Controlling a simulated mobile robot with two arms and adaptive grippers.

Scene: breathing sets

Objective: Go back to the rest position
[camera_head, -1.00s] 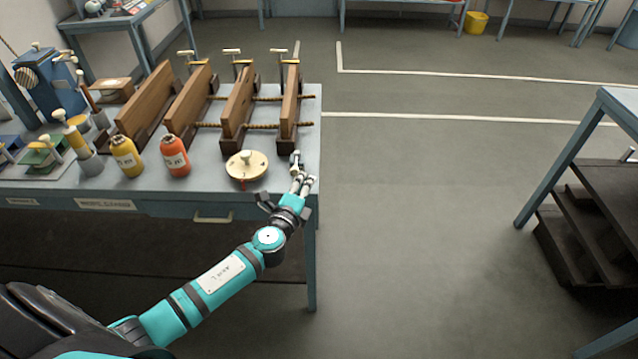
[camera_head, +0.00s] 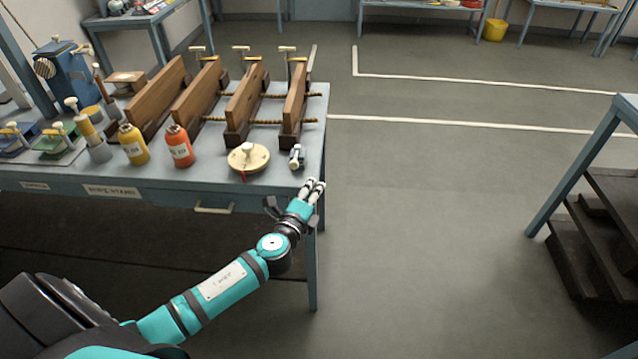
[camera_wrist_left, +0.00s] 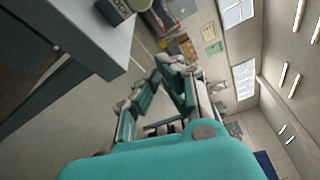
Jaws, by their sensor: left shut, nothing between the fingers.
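My left gripper (camera_head: 312,190) is in the head view at the front right corner of the workbench (camera_head: 260,180). Its fingers are together with nothing held, and it is apart from the things on the bench. In the left wrist view its fingers (camera_wrist_left: 165,85) point away from the bench toward the room. My left arm reaches in from the lower left. My right gripper is not in view.
On the bench stand a cream round disc with a knob (camera_head: 248,157), an orange bottle (camera_head: 180,146), a yellow bottle (camera_head: 133,144) and several wooden boards in clamps (camera_head: 245,104). Open floor (camera_head: 430,230) lies to the right, before a dark stepped stand (camera_head: 600,230).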

